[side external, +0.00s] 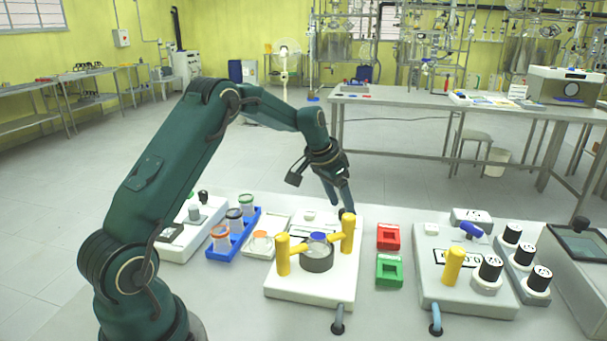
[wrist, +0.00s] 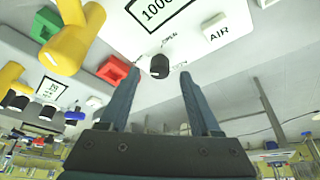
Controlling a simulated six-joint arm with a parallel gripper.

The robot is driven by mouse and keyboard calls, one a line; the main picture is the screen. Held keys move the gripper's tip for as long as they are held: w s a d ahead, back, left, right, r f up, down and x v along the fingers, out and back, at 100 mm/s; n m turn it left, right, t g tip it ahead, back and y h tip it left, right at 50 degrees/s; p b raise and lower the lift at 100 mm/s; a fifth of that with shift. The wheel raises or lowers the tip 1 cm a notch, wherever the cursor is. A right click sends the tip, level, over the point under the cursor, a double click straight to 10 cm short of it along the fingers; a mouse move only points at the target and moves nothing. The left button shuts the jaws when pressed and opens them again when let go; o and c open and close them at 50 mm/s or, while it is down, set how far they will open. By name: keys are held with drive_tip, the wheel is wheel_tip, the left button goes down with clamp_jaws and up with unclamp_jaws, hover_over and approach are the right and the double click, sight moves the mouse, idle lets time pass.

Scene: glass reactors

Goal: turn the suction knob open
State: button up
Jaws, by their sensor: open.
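A small black knob (wrist: 159,67), apparently the suction knob, stands on the white 1000-marked unit in the wrist view. Small lettering beside it seems to include "OPEN", but the rest is hard to read. My gripper (wrist: 160,77) is open, with one finger on each side of the knob in this view. I cannot tell whether the fingers touch it. In the side view my gripper (side external: 342,208) points down at the back right of the white unit (side external: 310,290), close behind a yellow post (side external: 347,232). The knob is not clear there.
A white AIR block (wrist: 219,28) is near the knob. A second yellow post (side external: 283,255) and a round vessel (side external: 317,258) stand on the same unit. Red (side external: 388,237) and green (side external: 389,270) square holders lie to the right, and a blue rack (side external: 233,236) to the left.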

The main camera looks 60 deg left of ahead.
drive_tip(key=shift+x, duration=0.85)
clamp_jaws()
drive_tip(key=shift+m, duration=0.4)
drive_tip(key=m+h, duration=0.1)
drive_tip(key=m, duration=0.2)
drive_tip(key=shift+w+a+m+h, duration=0.1)
drive_tip(key=shift+a+m+h, duration=0.05)
drive_tip(key=shift+m+h, duration=0.25)
drive_tip(key=shift+m+g+h, duration=0.6)
drive_tip(key=shift+m, duration=1.7)
